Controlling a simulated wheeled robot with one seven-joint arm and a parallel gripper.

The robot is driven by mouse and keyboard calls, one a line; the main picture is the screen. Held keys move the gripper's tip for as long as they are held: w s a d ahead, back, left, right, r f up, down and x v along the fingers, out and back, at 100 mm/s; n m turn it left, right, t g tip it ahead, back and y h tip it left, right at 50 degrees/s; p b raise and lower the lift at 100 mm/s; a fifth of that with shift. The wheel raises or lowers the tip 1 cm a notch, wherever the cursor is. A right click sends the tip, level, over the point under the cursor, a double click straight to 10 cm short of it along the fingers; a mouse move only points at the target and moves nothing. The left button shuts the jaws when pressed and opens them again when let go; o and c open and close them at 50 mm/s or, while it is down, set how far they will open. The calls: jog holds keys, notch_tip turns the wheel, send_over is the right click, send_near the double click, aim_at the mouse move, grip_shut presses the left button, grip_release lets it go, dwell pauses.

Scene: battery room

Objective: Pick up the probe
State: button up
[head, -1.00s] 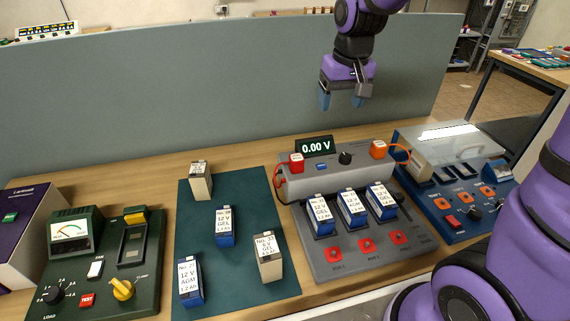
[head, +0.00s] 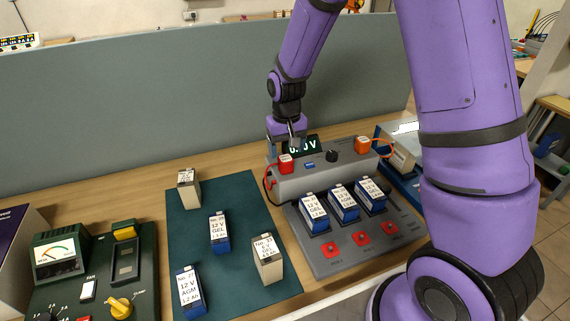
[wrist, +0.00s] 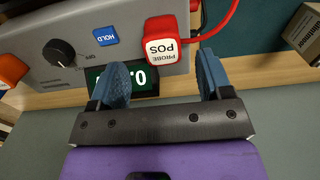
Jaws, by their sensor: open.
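The red probe (head: 286,164), labelled "PROBE POS" in the wrist view (wrist: 162,42), sits upright at the left end of the grey meter unit (head: 318,180), with a red cable at its side. An orange probe (head: 363,145) sits at the unit's right end and shows at the left edge of the wrist view (wrist: 10,70). My gripper (head: 284,143) is open and empty, just above and behind the red probe. In the wrist view its two blue fingertips (wrist: 162,74) are spread, and the red probe lies ahead between their lines, apart from both.
The voltage display (head: 302,144) is partly hidden by my gripper. Three batteries (head: 343,202) stand in bays in front. Several more stand on the green mat (head: 238,197). A green tester (head: 97,280) is at left, and a grey partition (head: 130,105) rises behind.

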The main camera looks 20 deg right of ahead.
aim_at(285, 158)
jog(key=shift+a+f, duration=0.15)
jog(key=shift+f, duration=2.6)
jog(key=c, duration=1)
